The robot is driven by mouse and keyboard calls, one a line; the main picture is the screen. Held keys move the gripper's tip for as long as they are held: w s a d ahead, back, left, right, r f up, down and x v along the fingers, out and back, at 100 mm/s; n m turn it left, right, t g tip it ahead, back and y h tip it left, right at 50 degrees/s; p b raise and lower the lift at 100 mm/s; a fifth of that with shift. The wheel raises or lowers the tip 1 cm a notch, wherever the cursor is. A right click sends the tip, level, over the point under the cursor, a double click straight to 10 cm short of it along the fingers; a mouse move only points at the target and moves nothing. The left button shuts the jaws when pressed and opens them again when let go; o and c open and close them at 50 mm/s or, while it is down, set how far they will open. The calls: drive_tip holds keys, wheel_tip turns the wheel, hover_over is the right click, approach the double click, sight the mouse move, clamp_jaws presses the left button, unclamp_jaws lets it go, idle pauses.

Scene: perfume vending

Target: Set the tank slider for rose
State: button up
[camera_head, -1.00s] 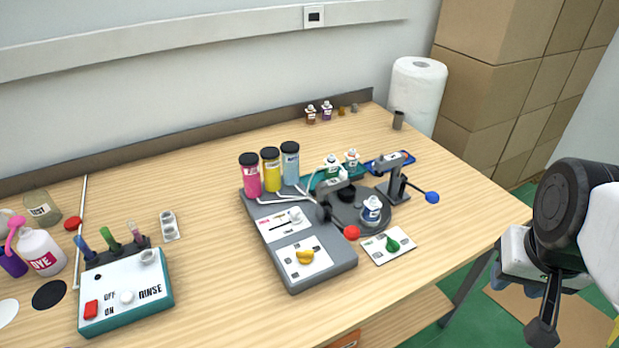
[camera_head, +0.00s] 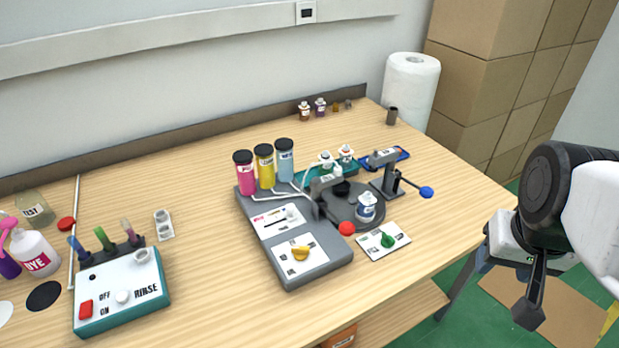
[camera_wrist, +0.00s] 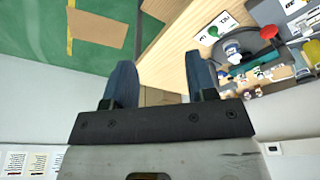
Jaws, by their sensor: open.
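A grey dispensing machine (camera_head: 318,264) stands mid-table. Its three tanks are pink (camera_head: 246,174), yellow (camera_head: 264,167) and light blue (camera_head: 284,163). A white panel with a slot holds the small tank slider (camera_head: 291,213), whose labels are too small to read. A yellow knob (camera_head: 300,252) sits on a second panel in front of it. My gripper (camera_head: 527,316) is off the table's right edge, well away from the machine. In the wrist view its two fingers (camera_wrist: 158,85) are apart with nothing between them, and the machine shows at upper right.
A round turntable (camera_head: 345,213) with a white bottle (camera_head: 366,207), a red-balled lever (camera_head: 346,228) and a green knob (camera_head: 388,240) on a card sit right of the machine. A press with a blue-balled handle (camera_head: 426,192) stands behind. A teal rinse box (camera_head: 120,300) is at left. The table's front right is clear.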

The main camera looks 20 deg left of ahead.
drive_tip(key=w+a, duration=0.8)
drive_tip(key=w, duration=0.2)
drive_tip(key=g, duration=0.3)
hover_over(290, 206)
drive_tip(key=f, duration=1.3)
drive_tip(key=shift+d, duration=0.3)
drive_tip(key=shift+a+f, duration=0.15)
drive_tip(key=shift+a, duration=0.2)
drive_tip(key=shift+f, duration=0.1)
drive_tip(key=shift+f, duration=3.8)
clamp_jaws()
